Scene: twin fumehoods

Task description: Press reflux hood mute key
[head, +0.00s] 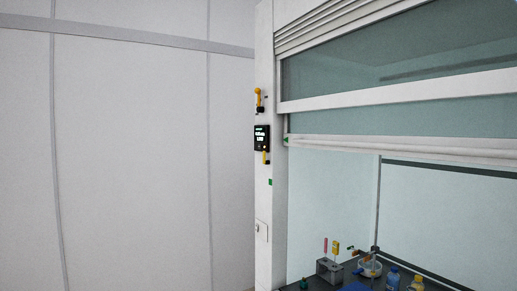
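A fumehood (271,205) with a white front post fills the right half of the head view. A small black control panel (261,138) is mounted on this post, with a lit display near its top and small pale keys below. A yellow part sits at its lower right. The panel is too small to tell which key is the mute key. I cannot tell from this view whether this is the reflux hood. Neither of my grippers is in view.
The sash (400,95) is raised, leaving the hood open below. Inside stand a grey block (328,271), a blue-capped bottle (393,278) and a yellow bottle (417,284). A yellow fitting (258,97) sticks out above the panel. A plain wall (130,160) fills the left.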

